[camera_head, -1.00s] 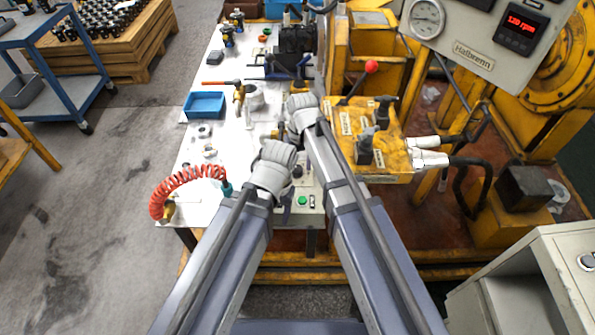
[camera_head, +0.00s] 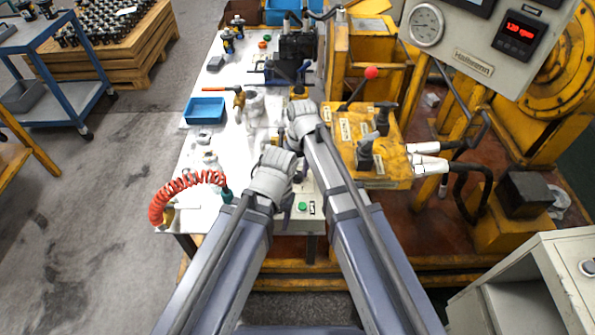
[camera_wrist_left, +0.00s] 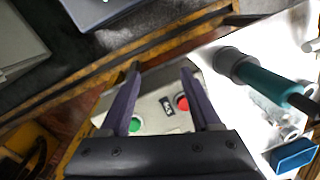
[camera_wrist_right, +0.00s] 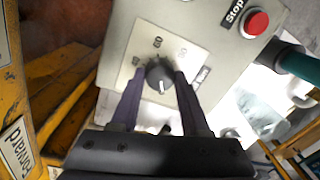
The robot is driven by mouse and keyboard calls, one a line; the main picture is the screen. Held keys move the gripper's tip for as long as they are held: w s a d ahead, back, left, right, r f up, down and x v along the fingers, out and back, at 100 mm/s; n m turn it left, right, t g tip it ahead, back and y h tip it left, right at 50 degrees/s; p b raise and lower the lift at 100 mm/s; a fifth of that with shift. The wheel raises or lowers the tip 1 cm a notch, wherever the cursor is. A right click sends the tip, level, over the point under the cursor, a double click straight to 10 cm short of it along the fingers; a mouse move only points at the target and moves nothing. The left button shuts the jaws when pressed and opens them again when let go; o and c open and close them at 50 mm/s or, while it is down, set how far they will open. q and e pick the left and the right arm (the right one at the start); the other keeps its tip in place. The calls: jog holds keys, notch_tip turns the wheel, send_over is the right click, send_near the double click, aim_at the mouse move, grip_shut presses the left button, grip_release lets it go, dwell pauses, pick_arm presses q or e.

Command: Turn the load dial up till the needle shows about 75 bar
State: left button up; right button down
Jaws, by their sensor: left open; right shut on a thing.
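The load dial is a small dark knob (camera_wrist_right: 158,76) with a pale pointer line, on a light scale plate of the control box (camera_wrist_right: 122,43) in the right wrist view. My right gripper (camera_wrist_right: 161,72) is shut on this knob, one finger at each side. The round gauge (camera_head: 426,25) is on the grey panel at the upper right of the head view; its needle is too small to read. My left gripper (camera_wrist_left: 161,70) is open and empty above the box end with the green button (camera_wrist_left: 135,124) and red button (camera_wrist_left: 182,103). My wrists hide the dial in the head view.
A red stop button (camera_wrist_right: 257,22) sits near the dial. A teal-handled fitting with a coiled red hose (camera_head: 170,190) stands at the bench's left corner. A red-knobbed lever (camera_head: 371,73) and yellow valve block lie right of my arms. A blue tray (camera_head: 205,111) is on the bench.

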jog(key=shift+m, duration=0.3)
jog(key=m, duration=0.5)
jog(key=shift+s, duration=0.1)
jog(key=m, duration=0.6)
jog(key=shift+t, duration=0.3)
dwell(0.4)
jog(key=shift+c, duration=1.9)
grip_release()
jog(key=shift+r, duration=0.15)
